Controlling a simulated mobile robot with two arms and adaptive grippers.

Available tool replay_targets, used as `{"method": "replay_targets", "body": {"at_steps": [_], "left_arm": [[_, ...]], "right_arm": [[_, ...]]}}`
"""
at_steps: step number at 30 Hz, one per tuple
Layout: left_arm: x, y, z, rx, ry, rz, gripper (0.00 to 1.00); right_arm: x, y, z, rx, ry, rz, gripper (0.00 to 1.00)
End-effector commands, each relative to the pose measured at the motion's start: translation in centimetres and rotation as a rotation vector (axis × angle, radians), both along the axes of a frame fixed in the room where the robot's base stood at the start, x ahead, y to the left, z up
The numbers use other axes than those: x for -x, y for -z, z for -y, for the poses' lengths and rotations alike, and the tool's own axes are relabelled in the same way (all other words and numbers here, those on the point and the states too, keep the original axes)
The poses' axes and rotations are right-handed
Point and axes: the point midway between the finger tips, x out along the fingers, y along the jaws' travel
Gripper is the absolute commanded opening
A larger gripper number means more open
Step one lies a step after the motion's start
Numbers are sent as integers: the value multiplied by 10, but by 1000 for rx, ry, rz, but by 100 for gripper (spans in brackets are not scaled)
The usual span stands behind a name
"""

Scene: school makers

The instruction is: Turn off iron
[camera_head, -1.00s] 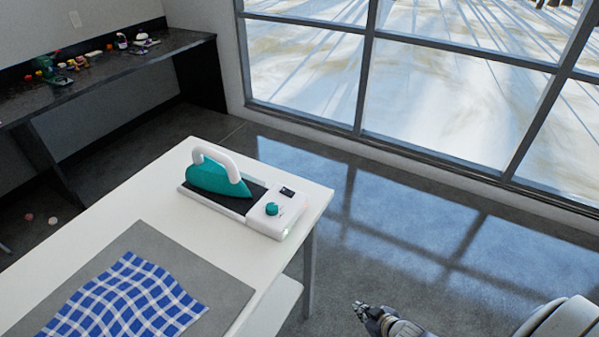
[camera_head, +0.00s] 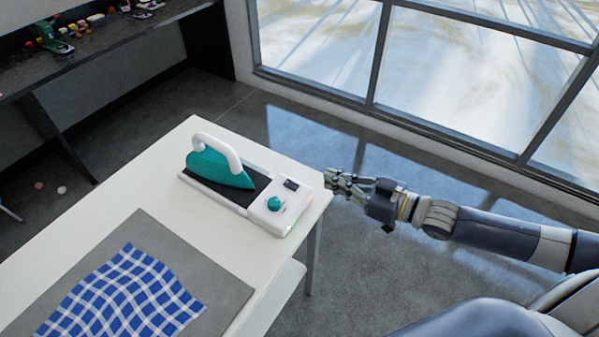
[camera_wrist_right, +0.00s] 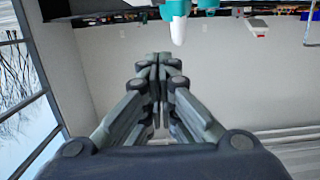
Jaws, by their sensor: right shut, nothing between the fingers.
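A teal iron (camera_head: 215,168) with a white handle rests on a white station (camera_head: 268,222) with a dark pad, on the white table. The station's right end carries a teal knob (camera_head: 274,203) and a small dark display (camera_head: 291,184). A small reddish light shows near its right edge and a greenish glow low on its front. My right gripper (camera_head: 330,180) is shut and empty, just right of the station near the table's corner. In the right wrist view its fingers (camera_wrist_right: 158,65) are together, with part of a teal and white object at the top. My left gripper is not in view.
A blue checked cloth (camera_head: 125,295) lies on a grey mat (camera_head: 215,265) on the white table (camera_head: 75,235). A dark bench (camera_head: 90,58) with several small items stands at the back left. Floor is open between table and windows.

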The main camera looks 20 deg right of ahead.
Motion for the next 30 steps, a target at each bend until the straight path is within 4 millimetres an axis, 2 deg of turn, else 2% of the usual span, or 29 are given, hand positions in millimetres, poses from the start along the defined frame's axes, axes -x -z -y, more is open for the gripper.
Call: {"method": "replay_targets", "body": {"at_steps": [8,14,30], "left_arm": [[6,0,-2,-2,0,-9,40],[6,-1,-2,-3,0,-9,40],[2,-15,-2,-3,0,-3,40]], "right_arm": [[-1,0,0,1,2,1,0],[-9,1,-5,1,3,3,0],[-61,7,-47,1,2,4,0]]}}
